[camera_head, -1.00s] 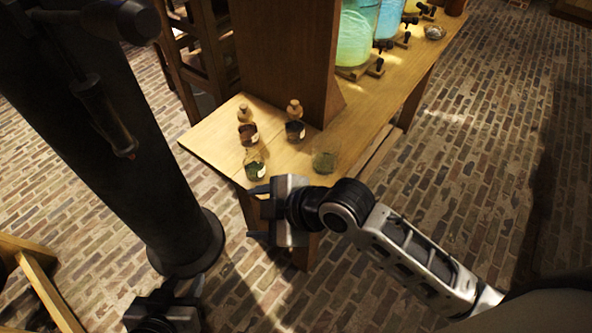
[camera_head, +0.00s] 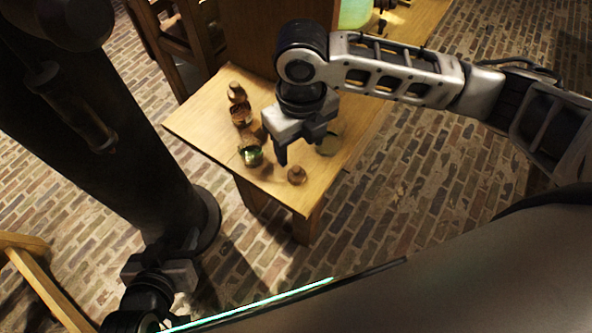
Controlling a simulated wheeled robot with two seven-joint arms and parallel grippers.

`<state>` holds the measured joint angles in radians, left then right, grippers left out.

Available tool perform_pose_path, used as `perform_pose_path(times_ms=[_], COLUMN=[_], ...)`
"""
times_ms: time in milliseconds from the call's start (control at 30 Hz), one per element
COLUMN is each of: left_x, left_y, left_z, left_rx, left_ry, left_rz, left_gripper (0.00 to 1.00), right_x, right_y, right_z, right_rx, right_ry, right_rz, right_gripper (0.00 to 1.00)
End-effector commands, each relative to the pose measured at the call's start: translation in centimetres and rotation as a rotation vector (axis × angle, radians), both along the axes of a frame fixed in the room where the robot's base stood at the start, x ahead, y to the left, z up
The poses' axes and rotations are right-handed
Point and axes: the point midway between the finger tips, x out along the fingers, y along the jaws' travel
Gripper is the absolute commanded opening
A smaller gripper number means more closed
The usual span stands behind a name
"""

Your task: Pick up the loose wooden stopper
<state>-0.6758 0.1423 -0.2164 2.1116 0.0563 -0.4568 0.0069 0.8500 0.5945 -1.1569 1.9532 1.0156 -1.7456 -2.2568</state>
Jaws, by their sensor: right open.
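A loose wooden stopper (camera_head: 297,175), small and round with a knob, stands on the tabletop near its front edge. My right gripper (camera_head: 297,152) is open and empty, pointing down just above and behind the stopper, apart from it. My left gripper (camera_head: 160,265) is low at the lower left, away from the table. Its fingers are too dark to read.
On the wooden table (camera_head: 205,120) stand a green-filled glass jar (camera_head: 250,152), a brown-filled jar (camera_head: 241,115) and a stoppered one (camera_head: 237,92). Another glass jar (camera_head: 329,145) is partly hidden by my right gripper. A wooden panel (camera_head: 265,35) rises behind.

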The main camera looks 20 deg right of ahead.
Motion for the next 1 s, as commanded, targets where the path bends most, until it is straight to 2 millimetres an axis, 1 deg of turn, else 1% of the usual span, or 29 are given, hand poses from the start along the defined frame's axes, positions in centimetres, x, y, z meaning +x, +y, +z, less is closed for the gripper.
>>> perform_pose_path(times_ms=[33, 133, 200, 367, 433, 600, 700, 800, 1000], left_x=[0.0, 0.1, 0.1, 0.2, 0.2, 0.2, 0.1, 0.1, 0.1], left_y=[0.0, -0.1, -0.1, -0.1, -0.1, -0.1, -0.1, -0.2, -0.1], left_z=[-0.1, -0.1, 0.1, 0.4, 0.3, 0.1, -0.1, -0.1, -0.1], left_rx=[-0.002, -0.006, -0.008, -0.011, -0.012, -0.014, -0.016, -0.016, -0.017], left_ry=[0.000, -0.005, -0.009, -0.016, -0.014, -0.012, -0.011, -0.010, -0.009], left_rz=[0.000, 0.001, 0.001, 0.002, 0.002, 0.002, 0.003, 0.003, 0.004], left_gripper=[0.36, 0.36, 0.36, 0.36, 0.36, 0.36, 0.36, 0.36, 0.36], right_x=[-0.1, 0.0, 0.0, 0.0, -0.1, -0.2, -0.2, -0.2, -0.1], right_y=[0.0, 0.0, 0.1, 0.1, 0.2, 0.5, 0.5, 0.5, 0.5], right_z=[-1.3, -2.9, -3.8, -4.7, -5.3, -7.9, -9.2, -9.6, -9.7], right_rx=[-0.001, 0.001, 0.002, 0.003, 0.003, 0.001, 0.001, 0.002, 0.002], right_ry=[0.004, 0.001, 0.001, -0.001, 0.000, 0.001, -0.001, -0.003, -0.004], right_rz=[-0.001, -0.001, -0.001, 0.000, 0.000, -0.003, -0.001, 0.000, 0.000], right_gripper=[0.59, 0.59, 0.59, 0.59, 0.59, 0.59, 0.59, 0.59, 0.59])
